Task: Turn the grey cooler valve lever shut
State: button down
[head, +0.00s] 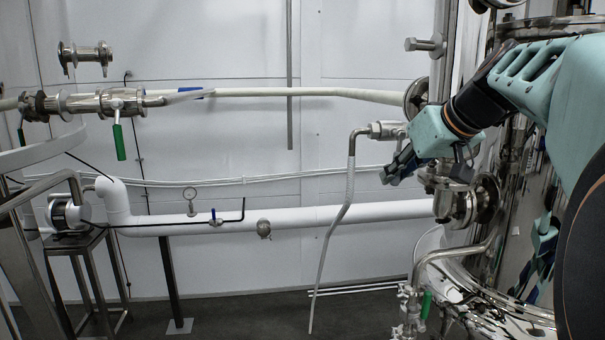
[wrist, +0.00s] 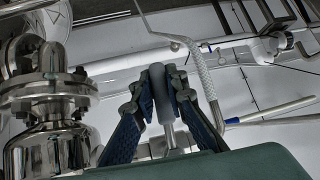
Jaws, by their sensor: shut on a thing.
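The grey lever (wrist: 158,95) shows in the wrist view as a rounded grey grip on a bright metal stem. My gripper (wrist: 161,84) has one dark blue finger pad on each side of it and is shut on it. In the head view my gripper (head: 391,174) is in front of the tank's left side, just below a metal fitting (head: 388,130) with a hose. The grey lever cannot be made out there, and the valve body under it is mostly hidden by my gripper.
A pale hose (head: 346,195) hangs just left of my gripper. A flanged steel fitting (wrist: 48,100) stands close on the left in the wrist view. A white pipe (head: 335,213) runs behind. Green-handled levers (head: 118,142) (head: 425,304) are farther off. The shiny tank (head: 520,200) fills the right.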

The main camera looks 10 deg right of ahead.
jog(key=shift+d+h, duration=0.25)
jog(key=shift+h, duration=0.05)
jog(key=c, duration=1.9)
grip_release()
